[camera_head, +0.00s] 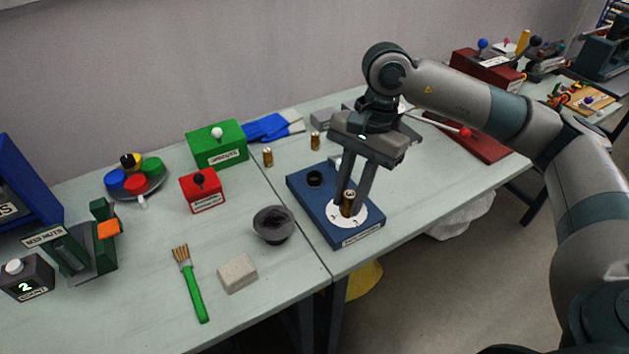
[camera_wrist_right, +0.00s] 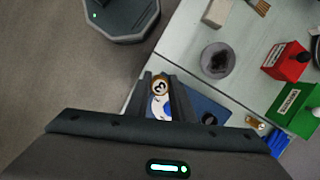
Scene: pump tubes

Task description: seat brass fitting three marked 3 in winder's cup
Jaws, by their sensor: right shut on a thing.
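The brass fitting marked 3 (camera_head: 348,203) is upright between the fingertips of my right gripper (camera_head: 347,198), which is shut on it. In the right wrist view the "3" on its top (camera_wrist_right: 160,87) faces the camera, between the fingers (camera_wrist_right: 164,86). It is at the white disc (camera_head: 360,218) on the blue base (camera_head: 309,201); I cannot tell whether it touches the disc. A black round cup (camera_head: 314,178) stands on the same base, behind and left of the disc, and seems empty. I take this base for the winder. My left gripper is not in view.
Two more brass fittings (camera_head: 267,157) (camera_head: 315,141) stand behind the base. A dark bowl (camera_head: 272,225), a grey block (camera_head: 237,273) and a green brush (camera_head: 193,287) are to the left. A red box (camera_head: 202,190) and green box (camera_head: 218,147) are farther back.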

